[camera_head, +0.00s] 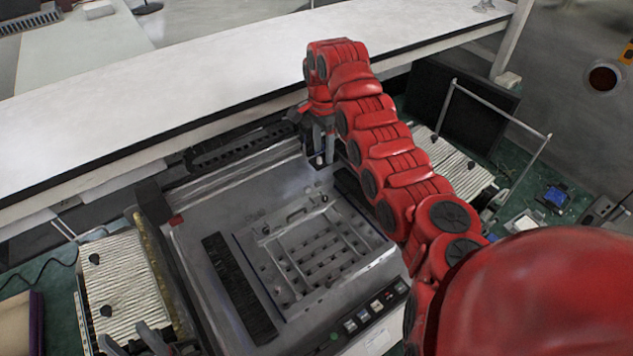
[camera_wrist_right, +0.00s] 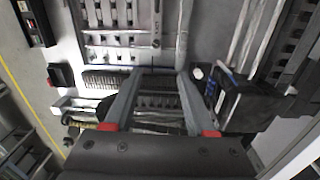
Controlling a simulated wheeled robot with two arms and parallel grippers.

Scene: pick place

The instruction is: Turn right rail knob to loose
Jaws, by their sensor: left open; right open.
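A grey machine (camera_head: 195,235) with a slotted metal frame (camera_head: 262,238) in its bed fills the middle of the head view. A small knob-like part (camera_head: 323,198) sits near the frame's far right corner. In the right wrist view a small round knob (camera_wrist_right: 156,43) sits on a narrow rail, just ahead of my right fingertips; I cannot tell if it is the right rail knob. My right gripper (camera_head: 322,158) points down at the machine's far side; its fingers (camera_wrist_right: 158,74) are apart with nothing clearly held. My left gripper (camera_head: 127,338) is open at the bottom left.
A long white shelf (camera_head: 190,75) runs behind the machine. A ribbed white panel (camera_head: 120,275) lies left, another (camera_head: 455,165) right beside a metal rail (camera_head: 497,117). A black box (camera_wrist_right: 250,103) stands right of my right fingers. My red right arm hides the machine's right side.

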